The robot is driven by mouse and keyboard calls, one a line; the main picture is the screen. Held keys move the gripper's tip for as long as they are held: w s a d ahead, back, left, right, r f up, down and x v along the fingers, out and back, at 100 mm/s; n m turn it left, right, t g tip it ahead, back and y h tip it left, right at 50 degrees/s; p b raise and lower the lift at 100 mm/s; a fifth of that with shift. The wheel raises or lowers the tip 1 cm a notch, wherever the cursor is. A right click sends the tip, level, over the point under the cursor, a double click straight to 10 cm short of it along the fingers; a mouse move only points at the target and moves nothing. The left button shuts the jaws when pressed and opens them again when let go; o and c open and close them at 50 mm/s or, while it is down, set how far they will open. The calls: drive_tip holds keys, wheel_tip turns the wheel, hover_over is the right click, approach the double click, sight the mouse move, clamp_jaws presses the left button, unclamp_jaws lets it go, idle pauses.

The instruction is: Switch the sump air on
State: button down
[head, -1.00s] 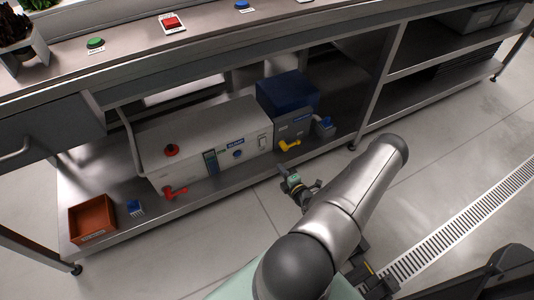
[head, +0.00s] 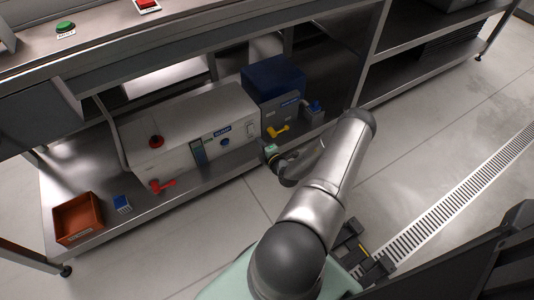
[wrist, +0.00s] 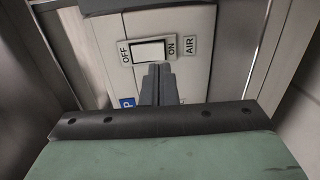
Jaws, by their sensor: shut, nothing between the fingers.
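The white rocker switch (wrist: 149,51) sits in the upper middle of the wrist view, with an OFF label (wrist: 125,53) on its left, an ON label (wrist: 171,47) on its right and an AIR label (wrist: 190,46) beyond that. I cannot tell which way it is rocked. It is on the front of the white sump unit (head: 192,122) on the lower shelf. My gripper (wrist: 159,68) is shut and empty, its tips in front of the switch's lower right edge; I cannot tell whether they touch. In the head view my gripper (head: 271,151) is just in front of the unit's right end.
A blue-lidded tank (head: 273,78) with a yellow valve handle (head: 278,132) stands right of the unit. A red knob (head: 156,142) and red valve handle (head: 162,186) are at its left. An orange bin (head: 77,219) is at the shelf's left end. The bench top (head: 100,50) overhangs.

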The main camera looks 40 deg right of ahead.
sight(251, 132)
drive_tip(key=shift+b+x, duration=0.75)
drive_tip(key=shift+x, duration=1.55)
drive_tip(key=shift+w+f+b, duration=0.1)
drive_tip(key=shift+f+b, duration=0.1)
drive_tip(key=shift+b, duration=0.15)
drive_tip(key=shift+w+r, duration=0.1)
drive_tip(key=shift+r, duration=0.05)
drive_tip(key=s+a+f+p, duration=0.1)
drive_tip(key=s+p, duration=0.1)
drive_tip(key=s, duration=0.4)
drive_tip(key=s+a+p, duration=0.1)
drive_tip(key=s+p, duration=0.1)
drive_tip(key=s, duration=0.5)
drive_tip(key=shift+s+a+f, duration=0.35)
drive_tip(key=shift+f, duration=0.05)
